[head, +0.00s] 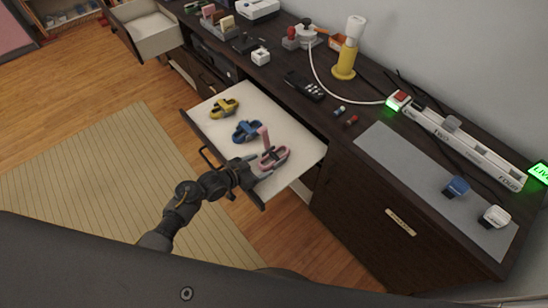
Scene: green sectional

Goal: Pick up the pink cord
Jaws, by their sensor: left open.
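The pink cord (275,157) lies bundled at the near right part of an open drawer (300,138), with a pink piece standing up from it. A blue cord (247,131) and a yellow cord (224,108) lie farther back in the same drawer. My left gripper (256,177) is open at the drawer's near edge, just left of and close to the pink cord. Whether a finger touches the cord I cannot tell. My right gripper is not in view.
A dark desk (330,110) stands above the drawer. It holds a power strip (460,143), a grey mat (415,175) with blue and white plugs, a black remote (305,86) and a yellow lamp (346,60). Another drawer (150,40) is open at upper left.

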